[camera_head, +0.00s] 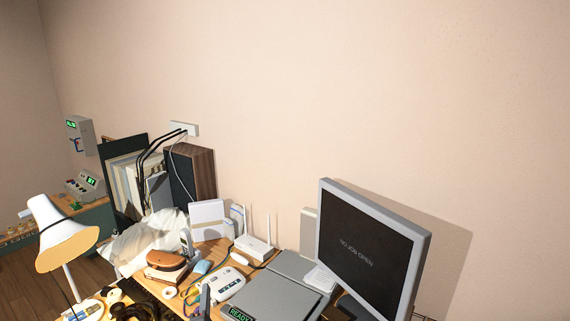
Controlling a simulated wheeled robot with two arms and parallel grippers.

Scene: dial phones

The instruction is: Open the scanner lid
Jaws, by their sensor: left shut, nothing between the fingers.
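The scanner (270,297) is a flat grey box at the bottom of the head view, left of the monitor, with a green READY display on its front. My left gripper (205,298) shows as a small dark upright shape just left of the scanner, at the bottom edge. It is shut and empty, and it seems apart from the lid. My right gripper is not in view.
A white lamp (62,235) and other clutter crowd the left of the desk.

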